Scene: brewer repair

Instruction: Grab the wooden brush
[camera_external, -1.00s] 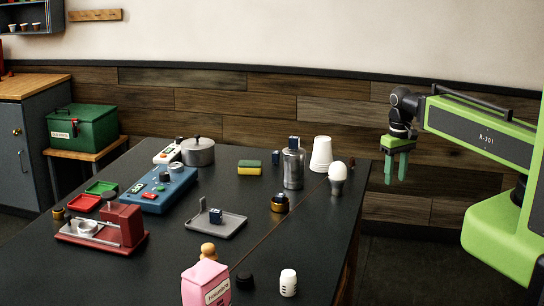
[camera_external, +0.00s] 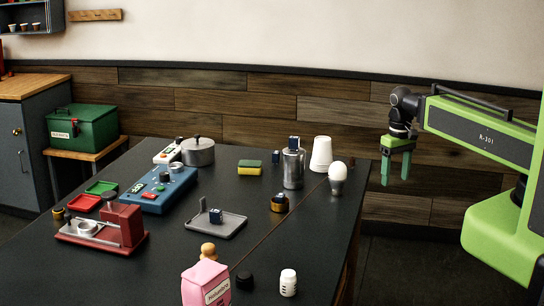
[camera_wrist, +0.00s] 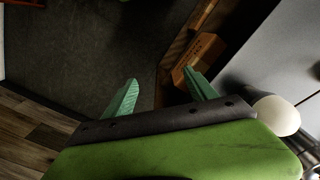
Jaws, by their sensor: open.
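I cannot make out a wooden brush for certain in either view. A small rounded wooden piece (camera_external: 208,250) stands behind the pink bag at the table's front; I cannot tell whether it is part of a brush. My gripper (camera_external: 396,174) hangs in the air to the right of the table, fingers down, open and empty. In the wrist view, my gripper (camera_wrist: 160,77) has its two green fingers apart, with dark floor between and beyond them.
The dark table (camera_external: 130,280) holds a pink bag (camera_external: 206,284), a grey tray (camera_external: 232,226), a metal canister (camera_external: 293,169), white cups (camera_external: 321,154) and a white bulb-shaped thing (camera_external: 338,170) near its right edge. A brown labelled box (camera_wrist: 199,60) lies past one fingertip.

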